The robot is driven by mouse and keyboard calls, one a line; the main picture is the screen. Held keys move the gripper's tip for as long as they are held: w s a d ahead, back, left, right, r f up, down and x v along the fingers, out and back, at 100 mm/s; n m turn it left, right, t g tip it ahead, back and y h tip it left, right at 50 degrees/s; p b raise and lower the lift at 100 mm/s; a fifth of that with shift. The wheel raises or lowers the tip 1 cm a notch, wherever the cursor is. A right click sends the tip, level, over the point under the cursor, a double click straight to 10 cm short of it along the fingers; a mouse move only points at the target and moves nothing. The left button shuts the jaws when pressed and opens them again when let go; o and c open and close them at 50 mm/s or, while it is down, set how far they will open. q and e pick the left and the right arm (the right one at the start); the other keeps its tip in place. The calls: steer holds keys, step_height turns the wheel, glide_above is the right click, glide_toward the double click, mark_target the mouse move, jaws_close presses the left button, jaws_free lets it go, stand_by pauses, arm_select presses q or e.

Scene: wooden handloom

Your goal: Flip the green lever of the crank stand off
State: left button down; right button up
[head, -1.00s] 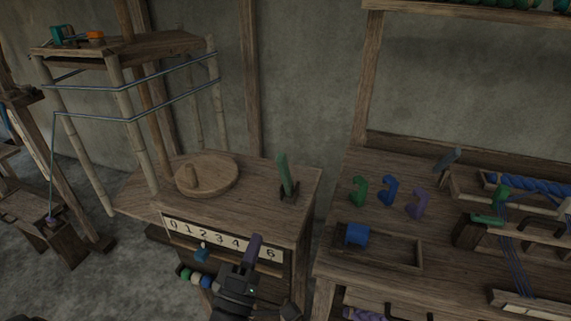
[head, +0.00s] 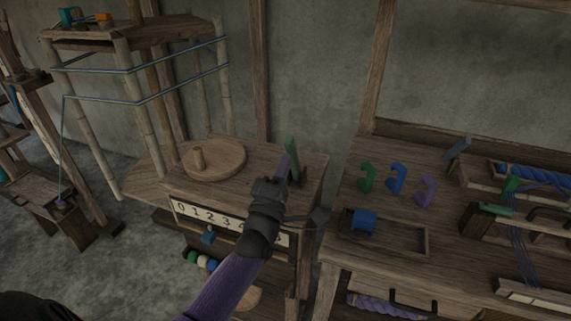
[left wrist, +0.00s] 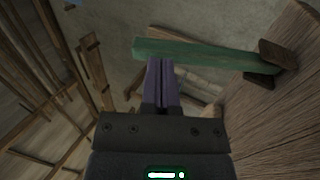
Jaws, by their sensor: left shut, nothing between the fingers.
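The green lever (head: 292,152) stands nearly upright, leaning slightly left, in a dark bracket on the right part of the crank stand's top (head: 262,165). In the left wrist view the lever (left wrist: 205,54) crosses the upper part of the picture, its bracket (left wrist: 268,65) at the right. My left gripper (head: 285,165) is shut and empty, its purple fingers right beside the lever in the head view. In the left wrist view the fingertips (left wrist: 160,62) are at the lever's edge, near its free end. I cannot tell whether they touch. My right gripper is not in view.
A round wooden crank disc (head: 215,158) with a peg lies left of the lever. A number strip (head: 200,214) runs along the stand's front, partly hidden by my arm. At the right, a workbench (head: 345,240) holds colored hooks and a blue spool (head: 363,221).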

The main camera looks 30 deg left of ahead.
arm_select(q)
steer(key=shift+w+r, duration=0.2)
steer(key=shift+w, duration=0.1)
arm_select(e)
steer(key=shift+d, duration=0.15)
